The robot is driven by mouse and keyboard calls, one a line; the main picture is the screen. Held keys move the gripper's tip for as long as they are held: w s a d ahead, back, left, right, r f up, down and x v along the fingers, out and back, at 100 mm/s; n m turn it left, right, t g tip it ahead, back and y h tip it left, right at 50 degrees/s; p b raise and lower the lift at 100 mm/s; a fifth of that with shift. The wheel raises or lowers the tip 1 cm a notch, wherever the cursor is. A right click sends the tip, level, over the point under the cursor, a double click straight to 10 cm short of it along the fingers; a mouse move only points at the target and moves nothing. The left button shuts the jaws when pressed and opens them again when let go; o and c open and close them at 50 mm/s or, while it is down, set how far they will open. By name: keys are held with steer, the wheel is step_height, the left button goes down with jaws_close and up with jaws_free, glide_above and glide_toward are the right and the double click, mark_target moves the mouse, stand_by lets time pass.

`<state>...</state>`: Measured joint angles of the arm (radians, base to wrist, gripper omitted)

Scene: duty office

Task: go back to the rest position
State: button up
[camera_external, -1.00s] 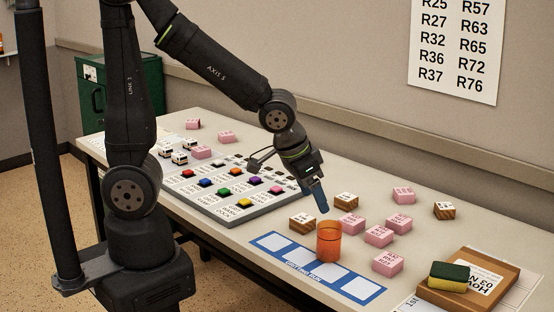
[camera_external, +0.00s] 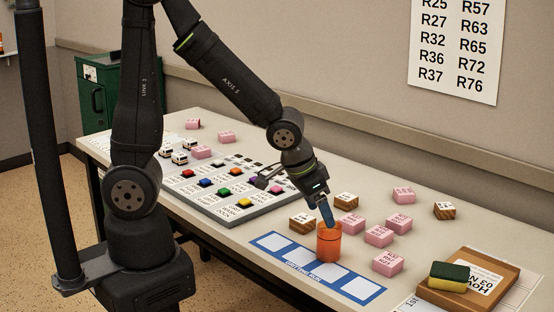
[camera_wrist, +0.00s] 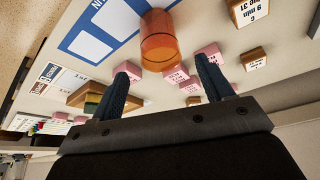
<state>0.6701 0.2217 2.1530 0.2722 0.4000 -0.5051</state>
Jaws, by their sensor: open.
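My gripper (camera_external: 327,212) is at the end of the arm, reaching down over the table. In the external view its fingertips appear just above or behind the rim of an orange translucent cup (camera_external: 329,243). In the wrist view the two dark blue fingers of my gripper (camera_wrist: 167,82) are spread wide with nothing between them. The cup (camera_wrist: 160,40) stands upright beyond the fingertips there, apart from them. Whether a finger touches the cup cannot be told from the external view.
A blue strip with white squares (camera_external: 365,290) lies beside the cup. Pink blocks (camera_external: 379,236) and wooden blocks (camera_external: 302,223) surround it. A button panel (camera_external: 262,209) lies left. A brown box (camera_external: 428,293) with a sponge (camera_external: 449,277) is at right. The space above the table is open.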

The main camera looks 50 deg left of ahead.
mark_target(329, 234)
steer(key=x, duration=0.8)
steer(key=shift+s, duration=0.1)
steer(key=shift+r, duration=0.1)
steer(key=shift+r, duration=0.15)
steer(key=v, duration=1.2)
steer(key=x, duration=1.2)
steer(key=shift+f, duration=0.3)
steer(key=s+d+r, duration=0.5)
steer(key=s+r, duration=0.5)
steer(key=r, duration=0.1)
steer(key=w+a+r+n+y, duration=0.1)
steer(key=w+a+n, duration=0.2)
steer(key=w, duration=0.8)
steer(key=w+a+r+n+y, duration=0.1)
steer(key=w+a+r+n, duration=0.1)
steer(key=w, duration=1)
steer(key=shift+w+a+n, duration=0.3)
steer(key=shift+a+n, duration=0.2)
steer(key=shift+a, duration=0.4)
